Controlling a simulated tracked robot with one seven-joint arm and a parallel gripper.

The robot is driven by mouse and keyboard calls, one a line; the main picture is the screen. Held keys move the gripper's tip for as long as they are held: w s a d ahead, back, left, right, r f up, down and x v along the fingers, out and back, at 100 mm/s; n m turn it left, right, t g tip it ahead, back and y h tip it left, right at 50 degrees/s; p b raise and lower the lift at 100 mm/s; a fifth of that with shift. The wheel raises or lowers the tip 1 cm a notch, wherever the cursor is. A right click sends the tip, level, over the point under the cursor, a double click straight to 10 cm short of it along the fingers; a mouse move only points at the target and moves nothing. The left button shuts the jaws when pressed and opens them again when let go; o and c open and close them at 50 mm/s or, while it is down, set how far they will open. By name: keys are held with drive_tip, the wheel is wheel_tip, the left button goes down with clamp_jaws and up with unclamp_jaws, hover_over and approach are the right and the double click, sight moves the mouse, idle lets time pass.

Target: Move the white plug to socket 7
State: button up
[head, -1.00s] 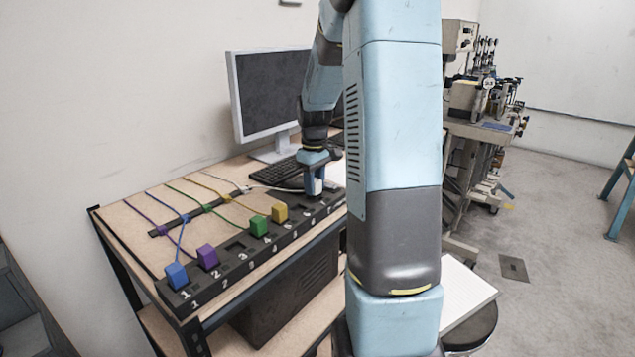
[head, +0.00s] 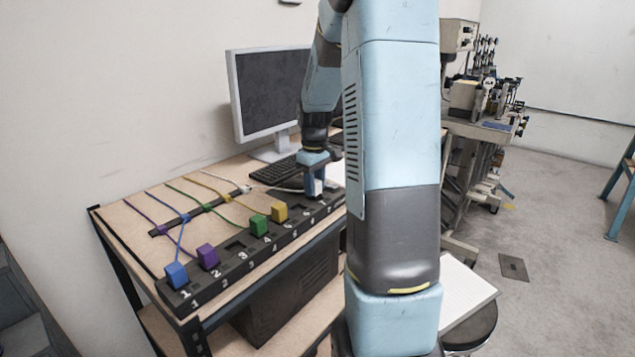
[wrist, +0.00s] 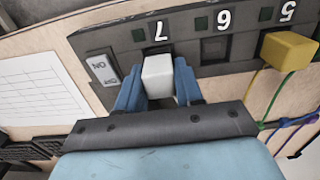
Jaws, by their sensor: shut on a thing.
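My gripper (wrist: 158,90) is shut on the white plug (wrist: 158,72), with a blue finger on each side. In the wrist view the plug lines up with the label 7 and covers the socket there. I cannot tell how deep it sits. In the head view my gripper (head: 315,183) points down at the far right part of the black socket strip (head: 222,287), with the white plug (head: 318,187) partly visible between its fingers. Socket 6 (wrist: 214,49) is empty beside it.
The yellow plug (wrist: 289,51) stands at socket 5. Green (head: 258,226), purple (head: 208,257) and blue (head: 176,275) plugs stand further left on the strip. A switch (wrist: 103,69) is beside socket 7. A keyboard (head: 277,172) and monitor (head: 268,95) are behind.

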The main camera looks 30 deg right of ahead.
drive_tip(key=shift+f, duration=0.55)
idle(1.3)
drive_tip(key=o, duration=1.1)
drive_tip(key=shift+o, duration=0.5)
drive_tip(key=o, duration=0.3)
drive_tip(key=shift+s, duration=0.15)
drive_tip(key=shift+r, duration=0.15)
drive_tip(key=shift+r, duration=3.35)
